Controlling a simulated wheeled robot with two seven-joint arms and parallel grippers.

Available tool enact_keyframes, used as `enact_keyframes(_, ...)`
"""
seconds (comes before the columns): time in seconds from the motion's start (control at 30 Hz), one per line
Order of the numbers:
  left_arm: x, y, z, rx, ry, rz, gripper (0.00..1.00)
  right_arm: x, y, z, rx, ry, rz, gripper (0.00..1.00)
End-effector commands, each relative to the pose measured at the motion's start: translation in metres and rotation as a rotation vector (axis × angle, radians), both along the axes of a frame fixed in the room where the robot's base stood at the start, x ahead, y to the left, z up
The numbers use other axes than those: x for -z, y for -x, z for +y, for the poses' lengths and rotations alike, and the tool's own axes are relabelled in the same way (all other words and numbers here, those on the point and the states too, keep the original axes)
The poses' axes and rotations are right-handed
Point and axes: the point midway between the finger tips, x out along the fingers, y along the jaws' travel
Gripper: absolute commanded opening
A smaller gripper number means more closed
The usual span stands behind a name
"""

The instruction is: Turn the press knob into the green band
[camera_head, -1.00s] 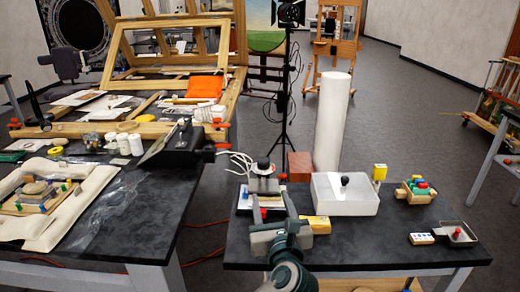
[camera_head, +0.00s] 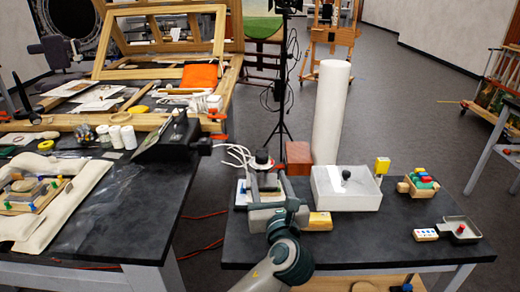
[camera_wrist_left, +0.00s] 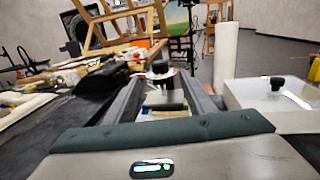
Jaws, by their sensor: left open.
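The press knob (camera_head: 262,156) is a black round knob on top of a small grey device on the dark table. It also shows in the left wrist view (camera_wrist_left: 160,67), upright, with a pale and reddish rim under it. The green band cannot be made out. My left gripper (camera_head: 265,182) is open and empty. In the left wrist view its two fingers (camera_wrist_left: 160,84) reach forward toward the knob, one on each side of the line to it. The knob shows beyond the fingertips, and I see no contact. The gripper partly hides the device's lower part. My right gripper is not in view.
A white box (camera_head: 343,199) with another black knob stands right of the gripper. A tall white cylinder (camera_head: 330,115) and a reddish block (camera_head: 298,157) stand behind. A yellow block (camera_head: 320,221) lies beside the gripper.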

Motion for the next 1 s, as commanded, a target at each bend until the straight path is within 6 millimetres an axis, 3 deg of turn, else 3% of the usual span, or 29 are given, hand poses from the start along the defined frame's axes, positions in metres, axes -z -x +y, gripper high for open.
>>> enact_keyframes(0.7,-0.001,-0.12,0.02,-0.003,-0.003,0.0,0.5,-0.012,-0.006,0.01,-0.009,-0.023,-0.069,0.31)
enact_keyframes(1.0,-0.001,-0.153,0.025,-0.001,-0.001,0.0,0.5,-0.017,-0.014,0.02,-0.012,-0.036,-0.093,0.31)
